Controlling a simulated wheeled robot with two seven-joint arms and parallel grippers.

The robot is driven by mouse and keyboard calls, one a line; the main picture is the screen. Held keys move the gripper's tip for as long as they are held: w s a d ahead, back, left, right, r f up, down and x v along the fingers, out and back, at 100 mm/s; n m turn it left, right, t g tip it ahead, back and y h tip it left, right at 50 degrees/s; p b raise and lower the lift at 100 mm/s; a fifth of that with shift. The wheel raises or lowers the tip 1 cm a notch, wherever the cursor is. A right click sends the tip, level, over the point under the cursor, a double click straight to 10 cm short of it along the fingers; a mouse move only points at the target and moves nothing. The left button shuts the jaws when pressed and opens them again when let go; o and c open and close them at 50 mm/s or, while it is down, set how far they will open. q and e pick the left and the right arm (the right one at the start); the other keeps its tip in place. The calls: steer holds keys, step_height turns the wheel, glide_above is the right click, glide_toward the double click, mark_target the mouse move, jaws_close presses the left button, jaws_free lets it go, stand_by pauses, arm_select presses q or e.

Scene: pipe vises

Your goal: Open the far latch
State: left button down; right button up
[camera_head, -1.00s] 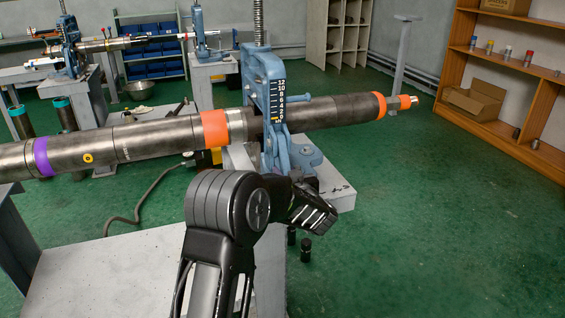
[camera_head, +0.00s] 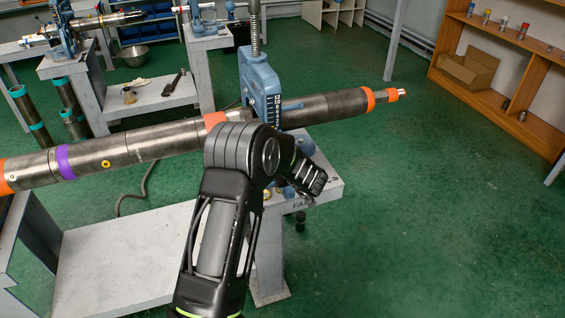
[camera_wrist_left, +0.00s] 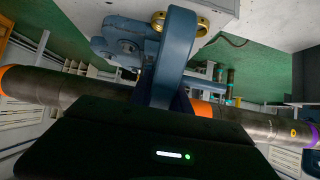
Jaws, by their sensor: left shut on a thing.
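The far vise (camera_head: 262,85) is a blue upright frame with a number scale and a threaded screw on top. It stands on a grey bench marked with letters that start "FA". A long dark steel pipe (camera_head: 335,105) with orange bands runs through it. My left gripper (camera_head: 306,180) is at the lower right of the vise, its fingertips hidden. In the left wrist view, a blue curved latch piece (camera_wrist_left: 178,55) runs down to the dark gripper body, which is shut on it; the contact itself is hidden. A brass ring (camera_wrist_left: 158,20) shows beside it. My right gripper is not in view.
The grey bench (camera_head: 115,265) fills the lower left. A second bench with vises (camera_head: 65,35) stands at the back left, near dark pipes with teal bands (camera_head: 70,120). A wooden shelf (camera_head: 455,85) is at the right. Green floor at right is clear.

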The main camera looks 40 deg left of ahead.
mark_target(291, 189)
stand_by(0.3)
arm_select(q)
steer(key=c, duration=1.2)
jaws_free()
steer(key=v, duration=0.8)
steer(key=shift+f, duration=0.1)
